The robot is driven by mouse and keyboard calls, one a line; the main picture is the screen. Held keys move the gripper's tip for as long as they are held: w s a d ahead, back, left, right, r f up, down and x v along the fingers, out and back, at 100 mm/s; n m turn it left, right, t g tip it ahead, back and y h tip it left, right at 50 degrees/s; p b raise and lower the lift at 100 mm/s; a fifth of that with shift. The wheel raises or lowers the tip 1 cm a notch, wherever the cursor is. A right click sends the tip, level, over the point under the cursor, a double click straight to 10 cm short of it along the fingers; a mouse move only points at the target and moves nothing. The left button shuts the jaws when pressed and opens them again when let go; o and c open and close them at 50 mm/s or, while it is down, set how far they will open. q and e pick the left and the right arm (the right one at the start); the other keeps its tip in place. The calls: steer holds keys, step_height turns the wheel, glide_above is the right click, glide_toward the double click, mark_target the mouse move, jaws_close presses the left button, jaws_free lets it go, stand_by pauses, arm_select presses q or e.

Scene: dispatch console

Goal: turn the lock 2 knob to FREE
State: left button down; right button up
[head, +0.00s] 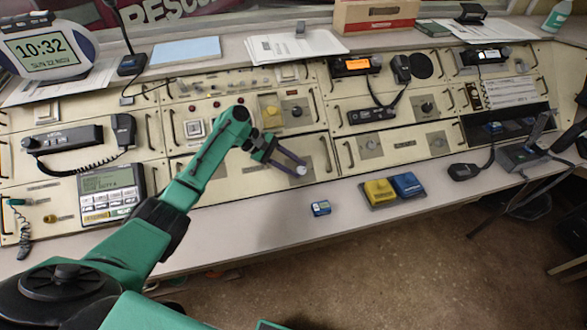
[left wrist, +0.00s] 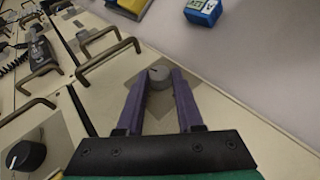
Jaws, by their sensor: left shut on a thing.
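A round grey knob (left wrist: 158,75) sits on a square metal plate on the cream console panel. My left gripper (left wrist: 159,78) has its two purple fingers on either side of this knob, shut on it. In the head view the left gripper (head: 294,165) reaches over the lower middle panel, with the knob (head: 301,171) at its fingertips. Similar knobs sit on plates to the right, one on the neighbouring panel (head: 371,144) and one further right (head: 438,141). Labels are too small to read, so I cannot tell the knob's number or setting. My right gripper is out of view.
Metal handles flank the panels, one (left wrist: 108,58) close to the left gripper. A black knob (left wrist: 26,155) is at lower left in the wrist view.

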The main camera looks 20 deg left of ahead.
arm_select(q)
steer(key=shift+w+d+r+m+g+y+b, duration=0.1)
steer(key=shift+w+m+g+y+b, duration=0.2)
steer(key=shift+m+g+b, duration=0.4)
steer(key=shift+w+m+g+y+b, duration=0.1)
steer(key=shift+m+g+y+b, duration=0.35)
steer(key=shift+g+b, duration=0.3)
steer(key=c, duration=0.5)
jaws_free()
steer(key=shift+c, duration=0.2)
